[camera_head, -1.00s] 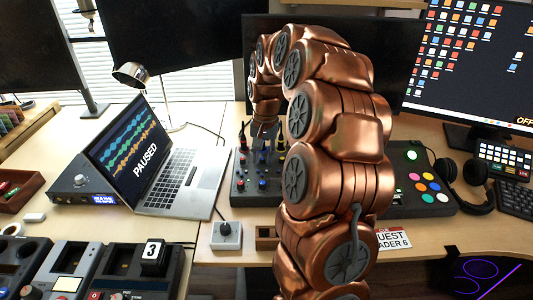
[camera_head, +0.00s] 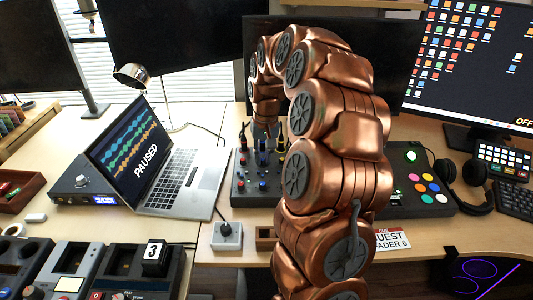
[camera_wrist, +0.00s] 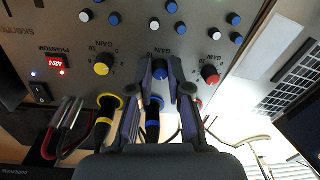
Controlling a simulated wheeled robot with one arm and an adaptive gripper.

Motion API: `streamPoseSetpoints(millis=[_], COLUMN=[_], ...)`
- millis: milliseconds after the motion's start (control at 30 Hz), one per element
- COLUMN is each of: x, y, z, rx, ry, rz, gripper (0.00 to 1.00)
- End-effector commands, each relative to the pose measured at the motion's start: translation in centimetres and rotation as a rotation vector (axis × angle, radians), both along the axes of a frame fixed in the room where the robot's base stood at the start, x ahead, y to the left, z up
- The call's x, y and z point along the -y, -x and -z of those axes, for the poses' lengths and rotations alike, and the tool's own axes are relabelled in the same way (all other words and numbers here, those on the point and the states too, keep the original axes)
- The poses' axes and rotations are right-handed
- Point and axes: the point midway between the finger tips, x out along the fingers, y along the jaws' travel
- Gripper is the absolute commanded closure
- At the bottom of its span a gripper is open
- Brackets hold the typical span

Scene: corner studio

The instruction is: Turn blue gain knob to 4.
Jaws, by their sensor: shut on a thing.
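The blue gain knob (camera_wrist: 158,72) is in the wrist view, in the row between the yellow knob (camera_wrist: 102,66) and the red knob (camera_wrist: 210,74). My gripper (camera_wrist: 159,70) has one finger on each side of the blue knob and is shut on it. The fingers hide most of the scale around it, so I cannot read its setting. The "GAIN" label shows just above it. In the head view, my gripper (camera_head: 264,151) is over the dark mixer (camera_head: 244,193), and the blue gain knob cannot be made out there.
A blue-ringed cable plug (camera_wrist: 153,127) and a yellow-ringed plug (camera_wrist: 107,110) stand close to the fingers. A red 48V phantom switch (camera_wrist: 56,65) is at the left. In the head view, an open laptop (camera_head: 165,165) is left of the mixer and a pad controller (camera_head: 425,185) right.

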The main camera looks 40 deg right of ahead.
Motion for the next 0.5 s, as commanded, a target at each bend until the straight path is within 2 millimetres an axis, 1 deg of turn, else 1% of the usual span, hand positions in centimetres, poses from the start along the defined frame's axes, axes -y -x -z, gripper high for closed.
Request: streamPoseSetpoints(millis=[133,467,500], x=[0.16,0.18,0.18], y=[-0.04,-0.04,-0.04], z=[-0.14,-0.13,-0.13], rx=[0.003,0.003,0.003], ry=[0.003,0.005,0.004], rz=[-0.054,-0.061,-0.061], gripper=[1.0,1.0,0.78])
